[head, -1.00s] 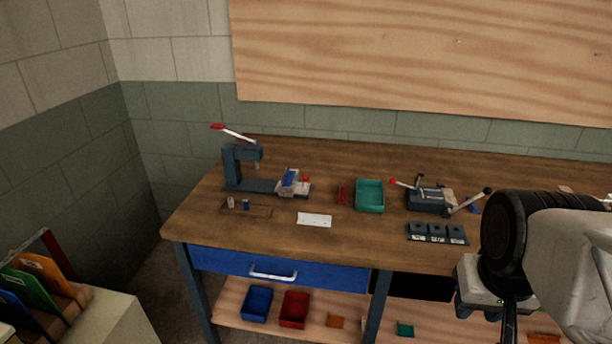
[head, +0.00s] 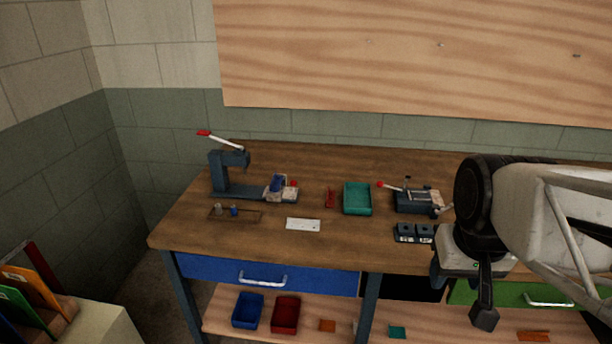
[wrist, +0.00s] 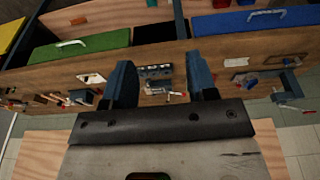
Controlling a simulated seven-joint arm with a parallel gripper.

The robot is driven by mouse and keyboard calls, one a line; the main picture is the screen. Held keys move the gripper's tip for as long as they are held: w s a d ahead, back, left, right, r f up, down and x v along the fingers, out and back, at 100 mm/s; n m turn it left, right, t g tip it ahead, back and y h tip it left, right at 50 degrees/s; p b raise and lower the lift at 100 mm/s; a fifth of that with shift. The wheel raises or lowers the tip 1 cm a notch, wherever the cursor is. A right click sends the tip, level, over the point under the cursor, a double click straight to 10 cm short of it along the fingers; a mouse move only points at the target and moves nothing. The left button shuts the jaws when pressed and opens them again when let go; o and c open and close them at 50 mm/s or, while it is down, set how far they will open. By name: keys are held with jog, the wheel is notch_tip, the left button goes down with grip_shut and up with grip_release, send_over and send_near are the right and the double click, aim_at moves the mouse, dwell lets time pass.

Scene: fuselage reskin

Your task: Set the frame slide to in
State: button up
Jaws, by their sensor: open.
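I cannot tell for sure which part is the frame slide. A dark clamp fixture (head: 415,201) with a red-tipped lever (head: 381,184) stands on the right of the bench. A blue block on a pale plate (head: 281,189), with a red knob, sits at the foot of the blue-grey press (head: 219,175) on the left. My gripper (head: 484,312) hangs in front of the bench, apart from both. The clamp fixture (wrist: 165,90) shows beyond the fingers, upside down.
A teal tray (head: 358,199), a red part (head: 330,198), a white plate (head: 303,224) and black blocks (head: 408,232) lie on the wooden bench (head: 260,240). My arm partly hides the blocks. Below are a blue drawer (head: 315,280), a green drawer (head: 500,294) and bins.

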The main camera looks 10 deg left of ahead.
jog(key=w+a+r+n, duration=0.1)
jog(key=w+a+r, duration=0.15)
jog(key=w, duration=0.65)
jog(key=w+a+r+n, duration=0.1)
jog(key=w+a, duration=0.2)
jog(key=w, duration=0.6)
jog(key=n+g, duration=0.3)
jog(key=n, duration=0.2)
send_over(293, 186)
jog(key=f, duration=2)
jog(key=shift+w+d+f, duration=0.15)
jog(key=shift+w+f, duration=0.1)
jog(key=shift+w, duration=0.15)
jog(key=shift+w+a+f, duration=0.15)
jog(key=shift+a+f, duration=0.05)
jog(key=shift+a, duration=0.05)
jog(key=shift+f, duration=0.1)
jog(key=shift+f, duration=3.8)
grip_shut()
